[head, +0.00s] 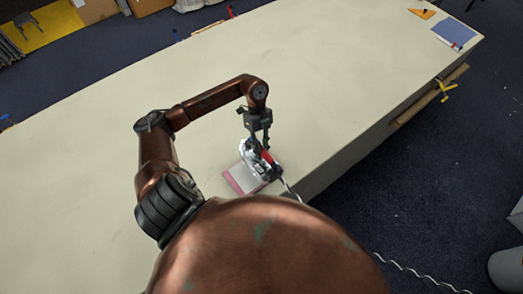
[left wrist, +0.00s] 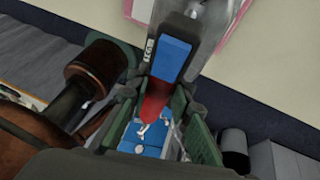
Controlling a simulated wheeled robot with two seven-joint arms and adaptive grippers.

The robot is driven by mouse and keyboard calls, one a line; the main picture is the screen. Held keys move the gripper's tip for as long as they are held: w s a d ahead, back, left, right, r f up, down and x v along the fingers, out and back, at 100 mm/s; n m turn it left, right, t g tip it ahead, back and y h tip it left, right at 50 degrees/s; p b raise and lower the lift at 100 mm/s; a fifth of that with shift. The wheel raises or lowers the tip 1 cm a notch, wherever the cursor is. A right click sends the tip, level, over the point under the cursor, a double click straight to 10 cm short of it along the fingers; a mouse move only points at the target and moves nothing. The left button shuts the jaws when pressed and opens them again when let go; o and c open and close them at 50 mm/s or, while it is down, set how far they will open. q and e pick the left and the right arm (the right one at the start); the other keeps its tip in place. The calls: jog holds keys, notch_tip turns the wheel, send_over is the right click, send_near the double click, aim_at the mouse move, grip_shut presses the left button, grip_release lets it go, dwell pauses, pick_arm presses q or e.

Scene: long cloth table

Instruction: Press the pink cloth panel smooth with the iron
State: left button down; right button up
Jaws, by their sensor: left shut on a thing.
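The pink cloth panel (head: 232,182) lies near the table's near edge in the head view, with pink showing along the border of a paler middle. A strip of pink also shows in the left wrist view (left wrist: 236,26). The iron (head: 252,159), with a grey body and a red and blue handle (left wrist: 172,58), is over the panel and hides part of it. I cannot tell whether its soleplate touches the cloth. My left gripper (head: 259,142) is shut on the iron's handle, with its green pads on both sides in the left wrist view (left wrist: 158,103). My right gripper is out of view.
The long cream table (head: 330,75) is mostly clear. A coiled white cord (head: 291,189) runs from the iron over the near edge. A blue sheet (head: 453,32) and an orange set square (head: 422,13) lie at the far right. A yellow clamp (head: 443,88) is on the side edge.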

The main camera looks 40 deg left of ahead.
pick_arm(q)
jog(key=shift+r, duration=0.1)
notch_tip(320, 180, up, 6)
jog(key=p, duration=0.5)
jog(key=shift+w+m, duration=0.15)
jog(key=shift+m, duration=0.15)
